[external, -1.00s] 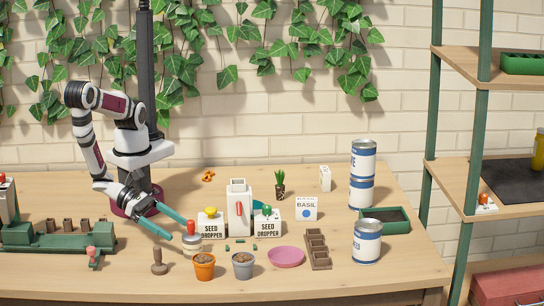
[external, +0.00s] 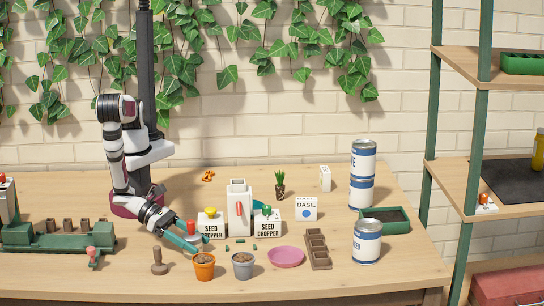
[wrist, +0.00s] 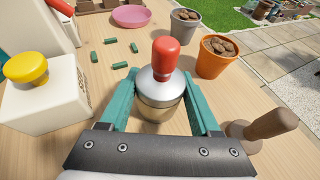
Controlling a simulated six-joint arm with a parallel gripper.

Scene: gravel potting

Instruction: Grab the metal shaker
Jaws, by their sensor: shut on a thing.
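The metal shaker (wrist: 157,92) has a red knob on top, a silver dome and a brass-coloured lower body. It stands upright between the two green fingers of my gripper (wrist: 158,102) in the wrist view. The fingers are shut on its sides. In the external view my gripper (external: 190,243) is low over the table, and the shaker's red knob (external: 191,227) shows above the fingers. Most of the shaker's body is hidden there by the fingers.
A seed dropper with a yellow button (external: 211,222) stands close behind the shaker. An orange pot (external: 204,267) and a grey pot (external: 243,266) are in front and to the right. A brown wooden tamper (external: 159,262) stands to the left. Small green pieces (wrist: 120,65) lie nearby.

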